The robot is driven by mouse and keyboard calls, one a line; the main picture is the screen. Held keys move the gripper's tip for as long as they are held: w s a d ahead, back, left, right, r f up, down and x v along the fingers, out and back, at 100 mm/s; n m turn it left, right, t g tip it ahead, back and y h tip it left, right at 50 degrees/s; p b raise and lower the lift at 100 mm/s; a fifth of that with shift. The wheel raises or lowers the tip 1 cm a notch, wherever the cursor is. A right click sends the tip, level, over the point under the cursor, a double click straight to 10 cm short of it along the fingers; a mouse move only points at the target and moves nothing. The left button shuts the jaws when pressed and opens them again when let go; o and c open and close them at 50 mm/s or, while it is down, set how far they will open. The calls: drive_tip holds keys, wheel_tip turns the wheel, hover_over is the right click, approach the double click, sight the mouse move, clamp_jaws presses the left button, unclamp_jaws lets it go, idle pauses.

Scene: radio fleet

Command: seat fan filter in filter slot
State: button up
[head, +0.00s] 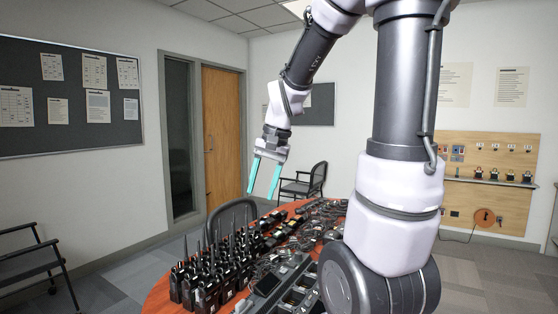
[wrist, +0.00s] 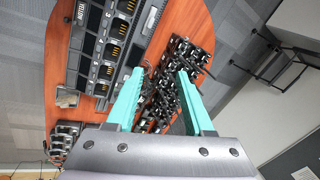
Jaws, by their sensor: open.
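My gripper (head: 261,192) is open and empty, its teal fingers pointing down above the table's far left side. In the wrist view my gripper (wrist: 161,78) has its fingers spread over a cluster of black radios (wrist: 165,95), apart from them. A small square framed piece (wrist: 67,97) lies at the end of a black charger bank (wrist: 88,45) in the wrist view, left of the fingers. It may be the fan filter, but it is too small to be sure. I cannot make out the filter slot in either view.
The reddish wooden table (head: 160,297) is crowded with upright radios (head: 200,280), cables (head: 262,265) and chargers (head: 297,290). A chair (head: 232,217) stands close behind the table. Bare wood (wrist: 185,18) shows at the top of the wrist view.

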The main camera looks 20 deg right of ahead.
drive_tip(key=s+r+n+t, duration=0.2)
drive_tip(key=s+r+t, duration=0.2)
drive_tip(key=s+r, duration=0.4)
drive_tip(key=shift+s+r+t, duration=0.2)
drive_tip(key=shift+s+t, duration=0.1)
drive_tip(key=shift+s, duration=1.25)
